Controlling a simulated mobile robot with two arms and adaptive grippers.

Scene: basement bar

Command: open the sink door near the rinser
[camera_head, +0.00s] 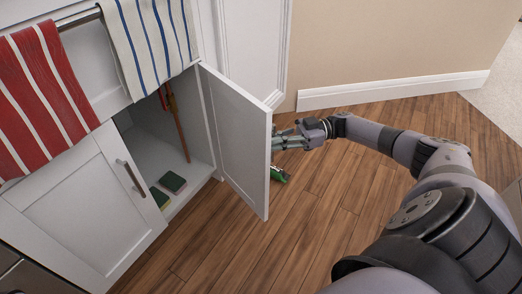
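The white cabinet under the counter has two doors. Its right door (238,137) stands wide open, swung out over the floor. Its left door (85,213) is shut and has a metal bar handle (131,178). My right gripper (276,138) is at the outer edge of the open door, on its right side; the door seems to hide part of its fingertips. I cannot tell whether it touches the door or how far its fingers are apart. My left gripper is not in view. No rinser can be made out.
Red striped (38,95) and blue striped towels (150,40) hang above the doors. Inside the cabinet are sponges (172,182) and a wooden-handled tool (180,130). The wooden floor (300,225) in front is clear.

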